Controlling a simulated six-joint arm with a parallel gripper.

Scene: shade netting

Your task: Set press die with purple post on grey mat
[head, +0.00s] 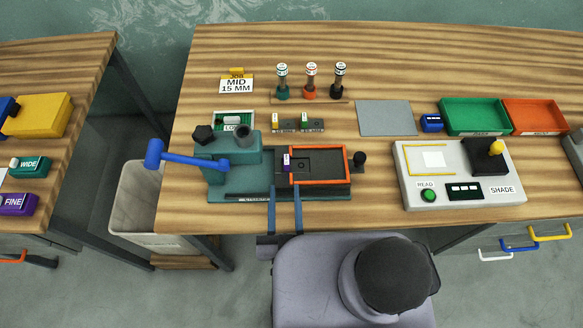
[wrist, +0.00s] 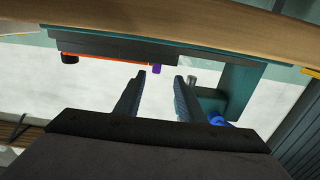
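The die's purple post (head: 287,165), with a white top, stands at the left end of the dark slide inside the orange-framed tray (head: 320,182) of the teal press (head: 232,165). The die's body is hard to make out against the dark tray. My gripper (head: 285,188) is open and empty, its two blue fingers reaching over the table's front edge, short of the post. In the wrist view the purple post (wrist: 156,69) shows just beyond and between the fingertips (wrist: 160,76). The grey mat (head: 386,118) lies flat and bare right of the press, farther back.
The press has a blue lever (head: 185,157) at left and a black knob (head: 359,159) at right. Three stamps (head: 311,80) stand farther back. A shade reader (head: 460,175) and green tray (head: 475,116) sit right.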

